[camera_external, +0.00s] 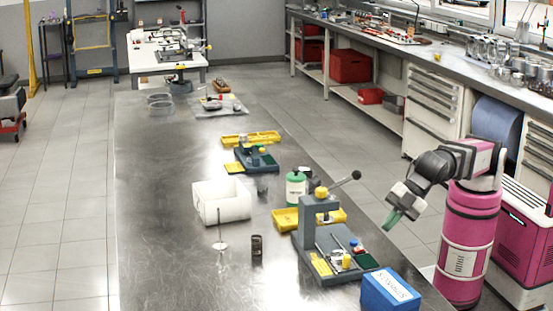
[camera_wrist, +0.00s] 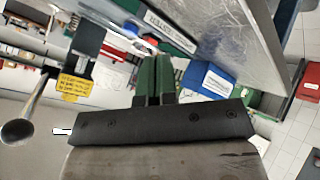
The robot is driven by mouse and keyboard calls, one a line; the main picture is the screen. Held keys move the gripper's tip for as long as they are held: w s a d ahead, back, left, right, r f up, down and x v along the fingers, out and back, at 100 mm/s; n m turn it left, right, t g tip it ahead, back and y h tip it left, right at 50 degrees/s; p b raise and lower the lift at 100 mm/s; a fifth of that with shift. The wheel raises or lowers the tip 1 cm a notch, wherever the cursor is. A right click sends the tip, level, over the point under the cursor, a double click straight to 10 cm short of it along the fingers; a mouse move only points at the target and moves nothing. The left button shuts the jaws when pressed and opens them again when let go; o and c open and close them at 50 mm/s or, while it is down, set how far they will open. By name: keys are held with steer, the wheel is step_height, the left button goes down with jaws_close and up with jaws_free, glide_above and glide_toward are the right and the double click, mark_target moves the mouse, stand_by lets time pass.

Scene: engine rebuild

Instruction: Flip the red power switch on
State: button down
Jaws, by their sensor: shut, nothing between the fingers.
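The grey bench press (camera_external: 318,235) stands on the steel table, with a long black-knobbed lever (camera_external: 345,183) at its top. A small red and blue part (camera_external: 355,245) sits on the right of its base; it may be the red power switch, but it is too small to tell its position. My gripper (camera_external: 391,220) is to the right of the press, raised and apart from it, with its green fingers pointing down. In the wrist view its green fingers (camera_wrist: 155,76) are together with nothing between them. I cannot make out the switch clearly in the wrist view.
A blue box (camera_external: 390,292) stands at the near right of the press. Yellow trays (camera_external: 285,220), a green-white bottle (camera_external: 296,187) and a white bin (camera_external: 222,203) are beyond and left. The lever's ball knob (camera_wrist: 17,131) shows in the wrist view. The table's left side is clear.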

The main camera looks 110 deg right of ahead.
step_height(320, 180, up, 8)
steer(key=g, duration=0.2)
glide_above(361, 248)
steer(key=w, duration=0.1)
steer(key=shift+w+a+r, duration=0.1)
steer(key=shift+w+r, duration=0.1)
steer(key=shift+w, duration=0.2)
steer(key=shift+f, duration=0.15)
steer(key=shift+s+f, duration=0.25)
steer(key=shift+f, duration=1.15)
steer(key=shift+s+f, duration=0.25)
steer(key=shift+f, duration=1.15)
steer(key=shift+s+f, duration=0.25)
steer(key=shift+f, duration=1.15)
steer(key=shift+f, duration=0.15)
steer(key=shift+s+f, duration=0.1)
steer(key=shift+f, duration=0.2)
steer(key=shift+f, duration=0.2)
